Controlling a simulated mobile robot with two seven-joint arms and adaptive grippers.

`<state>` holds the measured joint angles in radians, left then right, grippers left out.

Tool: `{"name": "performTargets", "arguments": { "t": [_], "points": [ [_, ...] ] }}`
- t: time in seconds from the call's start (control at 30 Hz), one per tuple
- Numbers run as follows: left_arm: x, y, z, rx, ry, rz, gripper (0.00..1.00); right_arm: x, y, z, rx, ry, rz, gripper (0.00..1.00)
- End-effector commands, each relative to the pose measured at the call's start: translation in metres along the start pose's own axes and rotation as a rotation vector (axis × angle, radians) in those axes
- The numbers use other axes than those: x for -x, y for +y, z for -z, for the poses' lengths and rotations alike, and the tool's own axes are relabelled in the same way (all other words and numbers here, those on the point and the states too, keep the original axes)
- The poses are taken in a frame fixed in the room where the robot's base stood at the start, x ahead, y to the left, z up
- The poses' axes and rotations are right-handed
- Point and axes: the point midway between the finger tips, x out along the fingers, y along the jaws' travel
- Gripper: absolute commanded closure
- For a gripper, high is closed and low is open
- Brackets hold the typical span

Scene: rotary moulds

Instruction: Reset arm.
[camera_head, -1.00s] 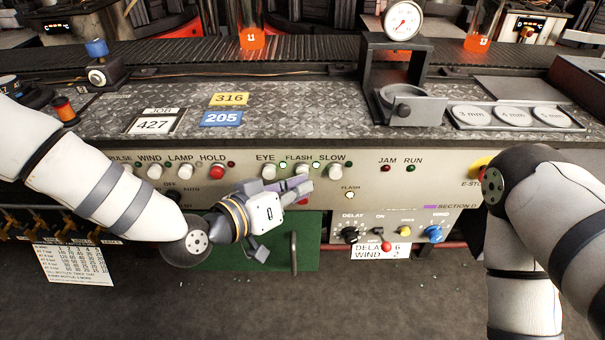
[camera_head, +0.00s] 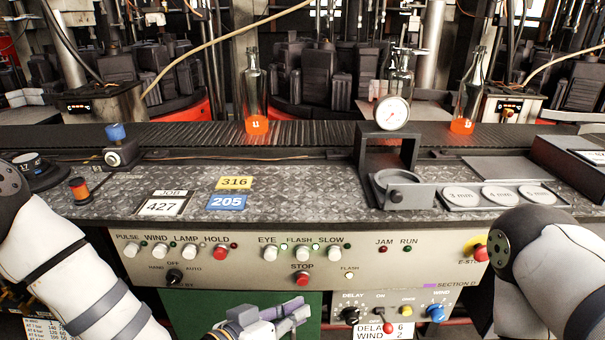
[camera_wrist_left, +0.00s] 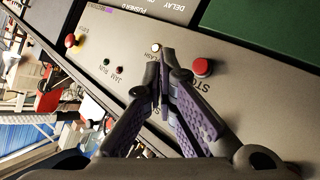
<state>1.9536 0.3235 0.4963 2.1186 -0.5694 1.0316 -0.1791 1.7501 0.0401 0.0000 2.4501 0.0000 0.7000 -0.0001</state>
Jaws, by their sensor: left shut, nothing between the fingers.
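My left gripper (camera_head: 296,306) is shut and empty. In the head view it sits low, in front of the green panel (camera_head: 200,303) and below the red STOP button (camera_head: 302,279). In the left wrist view the shut fingers (camera_wrist_left: 165,62) show close together, with the red button (camera_wrist_left: 202,67) to their right and the FLASH lamp (camera_wrist_left: 156,48) just beyond the tips. I cannot tell whether the tips touch the panel. My right arm (camera_head: 550,262) shows at the right edge of the head view; its gripper is out of view.
The control panel (camera_head: 330,254) carries several knobs, lamps and an E-STOP (camera_head: 480,252). Above it a metal bench (camera_head: 290,200) holds a dial gauge stand (camera_head: 392,113) and number tags. Glass bottles (camera_head: 255,92) stand on the conveyor (camera_head: 320,134) behind.

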Motion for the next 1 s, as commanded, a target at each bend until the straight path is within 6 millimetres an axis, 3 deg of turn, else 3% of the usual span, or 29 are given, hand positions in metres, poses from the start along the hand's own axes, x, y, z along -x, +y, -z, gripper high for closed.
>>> {"name": "performTargets", "arguments": {
  "t": [0.07, 0.1, 0.17, 0.2, 0.3, 0.4, 0.5, 0.6, 1.0],
  "points": [
    [0.018, -0.012, -0.061, 0.052, -0.167, 0.059, 1.0, 0.0, 0.0, 0.0, 0.0, -0.001, 0.0, 0.6],
    [0.034, -0.02, -0.096, 0.086, -0.269, 0.103, 1.0, 0.0, 0.0, 0.0, 0.0, -0.001, 0.0, 0.6],
    [0.065, -0.031, -0.147, 0.136, -0.427, 0.18, 1.0, -0.001, 0.0, 0.0, 0.0, -0.001, 0.0, 0.6],
    [0.09, -0.039, -0.178, 0.168, -0.53, 0.238, 1.0, -0.001, 0.0, 0.0, 0.0, -0.001, 0.0, 0.6],
    [0.161, -0.055, -0.241, 0.237, -0.768, 0.392, 1.0, 0.0, 0.0, 0.0, 0.0, -0.001, 0.0, 0.6],
    [0.229, -0.065, -0.277, 0.288, -0.953, 0.539, 1.0, 0.0, 0.0, 0.0, 0.0, -0.001, 0.0, 0.6],
    [0.277, -0.07, -0.293, 0.318, -1.067, 0.65, 1.0, 0.0, 0.0, 0.0, 0.0, -0.001, 0.0, 0.6],
    [0.3, -0.072, -0.298, 0.331, -1.119, 0.706, 1.0, 0.0, 0.0, 0.0, 0.0, -0.001, 0.0, 0.6],
    [0.302, -0.072, -0.299, 0.334, -1.124, 0.713, 1.0, 0.0, 0.0, 0.0, 0.0, -0.001, 0.0, 0.6]
  ]
}}
